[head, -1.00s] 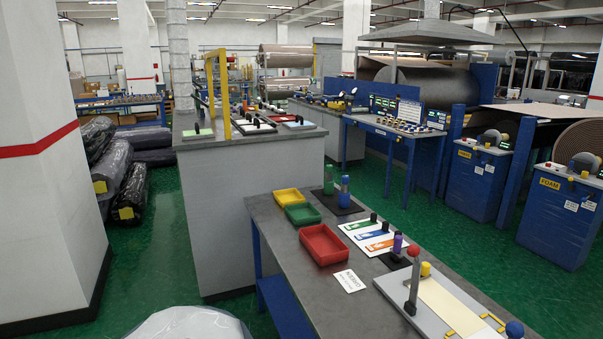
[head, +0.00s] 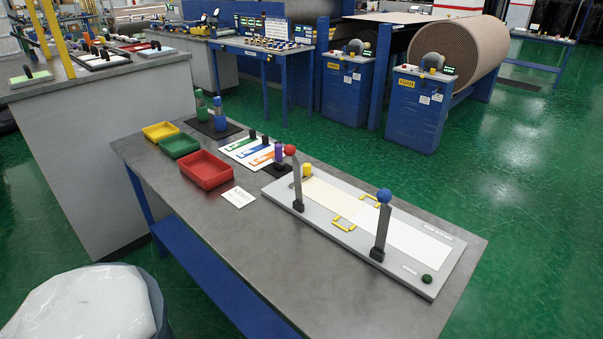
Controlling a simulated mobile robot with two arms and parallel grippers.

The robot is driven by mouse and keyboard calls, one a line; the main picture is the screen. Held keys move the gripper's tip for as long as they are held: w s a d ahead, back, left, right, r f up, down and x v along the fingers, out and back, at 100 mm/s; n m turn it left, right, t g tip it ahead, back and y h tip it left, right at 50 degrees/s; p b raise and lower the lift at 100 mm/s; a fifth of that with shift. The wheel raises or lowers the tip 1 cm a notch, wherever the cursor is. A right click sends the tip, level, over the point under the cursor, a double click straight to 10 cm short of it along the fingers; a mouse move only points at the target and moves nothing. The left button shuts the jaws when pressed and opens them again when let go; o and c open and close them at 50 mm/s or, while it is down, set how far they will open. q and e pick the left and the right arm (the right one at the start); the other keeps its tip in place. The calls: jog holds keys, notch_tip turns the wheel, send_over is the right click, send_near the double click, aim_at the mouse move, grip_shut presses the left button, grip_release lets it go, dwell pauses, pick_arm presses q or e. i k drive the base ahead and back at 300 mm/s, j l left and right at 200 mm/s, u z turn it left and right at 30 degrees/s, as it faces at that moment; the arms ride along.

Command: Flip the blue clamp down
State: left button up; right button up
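The blue clamp (head: 381,228) is a dark upright lever with a blue ball on top, at the near right part of a grey board (head: 300,213) on the table. It stands nearly upright, leaning slightly. A similar lever with a red ball (head: 296,182) stands upright at the board's left end. Neither of my grippers shows in the head view.
The grey table (head: 240,255) also holds yellow, green and red trays (head: 205,170), a white card (head: 238,197) and several coloured bottles. A bin with a white liner (head: 85,305) stands at the lower left. Green floor is open to the right.

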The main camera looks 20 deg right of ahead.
aim_at(383, 196)
jog(key=z, duration=1.3)
